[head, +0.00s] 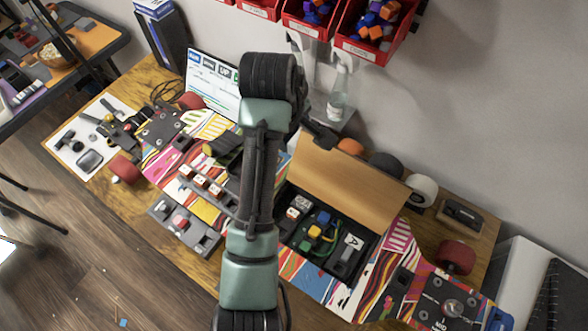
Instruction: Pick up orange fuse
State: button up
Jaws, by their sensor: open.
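My arm rises through the middle of the head view and bends at the top. A dark end part, seemingly my gripper (320,136), shows just right of the arm, above the workbench's back part; its fingers are mostly hidden and it seems to hold nothing. I cannot tell for sure which piece is the orange fuse. Small orange blocks (371,19) lie among blue and purple ones in a red wall bin. A yellow-orange block (314,232) sits beside blue and green ones in the open black compartment of the board, right of my arm.
The colourful board (300,273) lies along the wooden workbench (213,276). Its wooden lid (345,190) stands open behind the compartment. A laptop screen (212,82), a clear bottle (338,98) and red bins (352,45) are at the back.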

jog(key=s+a+f+n+g, duration=0.2)
jog(key=s+a+f+g, duration=0.15)
jog(key=s+f, duration=0.35)
jog(key=g+b, duration=0.1)
jog(key=b, duration=0.5)
send_over(293, 212)
jog(key=a, duration=0.2)
jog(key=f, duration=0.7)
jog(key=shift+d, duration=0.2)
jog(key=shift+d+f, duration=0.25)
jog(key=shift+f, duration=0.7)
jog(key=shift+d+f, duration=0.2)
jog(key=shift+f, duration=0.7)
jog(key=shift+d+f, duration=0.25)
jog(key=shift+f, duration=0.7)
grip_shut()
